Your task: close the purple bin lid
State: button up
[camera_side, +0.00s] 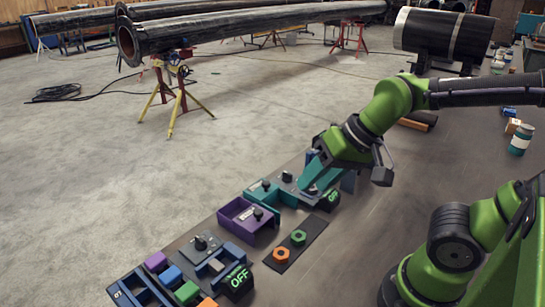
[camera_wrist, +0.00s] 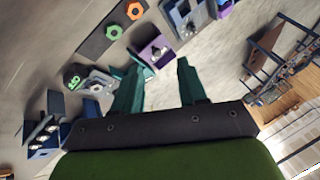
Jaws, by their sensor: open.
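The purple bin (camera_side: 240,222) sits in the row of fixtures on the table, with a black knob (camera_side: 258,213) at its right side. In the wrist view the purple bin (camera_wrist: 148,35) lies beyond the fingertips, with the knob inside its outline. I cannot clearly tell the lid from the body or how far open it is. My gripper (camera_side: 309,188) is to the right of the bin and apart from it, over the teal end of the row. In the wrist view its two teal fingers (camera_wrist: 157,66) are spread apart with nothing between them.
A teal box (camera_side: 262,190) with a knob stands beside the bin, near my gripper. A dark mat (camera_side: 303,232) holds an orange nut (camera_side: 281,255) and a green nut (camera_side: 299,237). A panel with a green OFF display (camera_side: 238,279) and coloured blocks sit nearer the front.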

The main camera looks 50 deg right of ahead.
jog(key=f+m, duration=0.1)
jog(key=m, duration=0.2)
jog(key=w+f+m+g, duration=0.1)
jog(key=m, duration=0.2)
jog(key=w+f+m, duration=0.1)
jog(key=m, duration=0.2)
jog(key=shift+d+f+m+h, duration=0.2)
jog(key=shift+m+h, duration=0.1)
jog(key=shift+m, duration=0.1)
grip_shut()
jog(key=m+h, duration=0.1)
jog(key=m, duration=1.7)
send_over(264, 221)
jog(key=s, duration=0.2)
jog(key=shift+g, duration=0.3)
jog(key=shift+s+d+f, duration=0.1)
jog(key=shift+f, duration=2.7)
jog(key=shift+d+f, duration=0.1)
jog(key=shift+f, duration=2.65)
